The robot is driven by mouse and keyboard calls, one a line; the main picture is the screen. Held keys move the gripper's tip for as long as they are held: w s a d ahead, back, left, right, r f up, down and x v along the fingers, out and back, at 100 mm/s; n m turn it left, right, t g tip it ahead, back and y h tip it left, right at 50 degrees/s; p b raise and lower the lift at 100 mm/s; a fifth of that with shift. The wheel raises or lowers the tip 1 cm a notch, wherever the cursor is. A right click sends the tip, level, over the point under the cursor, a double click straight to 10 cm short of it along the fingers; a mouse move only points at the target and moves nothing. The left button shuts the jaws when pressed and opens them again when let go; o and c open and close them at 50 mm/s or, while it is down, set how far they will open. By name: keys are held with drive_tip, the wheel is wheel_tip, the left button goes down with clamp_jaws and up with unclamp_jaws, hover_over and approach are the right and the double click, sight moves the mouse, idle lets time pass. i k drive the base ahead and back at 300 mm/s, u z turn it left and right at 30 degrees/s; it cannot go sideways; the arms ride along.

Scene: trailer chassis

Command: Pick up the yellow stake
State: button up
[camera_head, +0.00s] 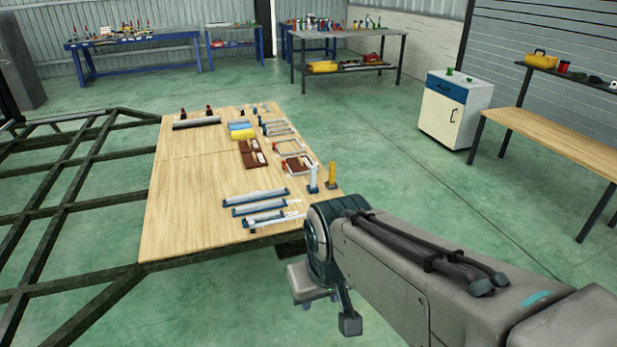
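The yellow stake (332,174) stands upright near the right edge of the wooden tabletop (185,215). A white stake with a blue base (313,180) stands just left of it. My arm comes in from the lower right. My gripper (327,308) hangs low beside the table's near right corner, below and in front of the stake and apart from it. The arm's wrist hides part of the gripper, and I cannot tell whether its fingers are open. I see nothing held in it.
White bars in blue holders (255,197) lie left of the stakes. Brown blocks (251,153), a yellow box (242,133) and small frames lie farther back. A dark metal chassis (60,190) borders the table's left side. Green floor (430,200) is clear to the right.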

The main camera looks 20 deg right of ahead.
sight(333, 167)
drive_tip(key=z, duration=0.8)
drive_tip(key=i, duration=1.55)
drive_tip(key=u, duration=0.3)
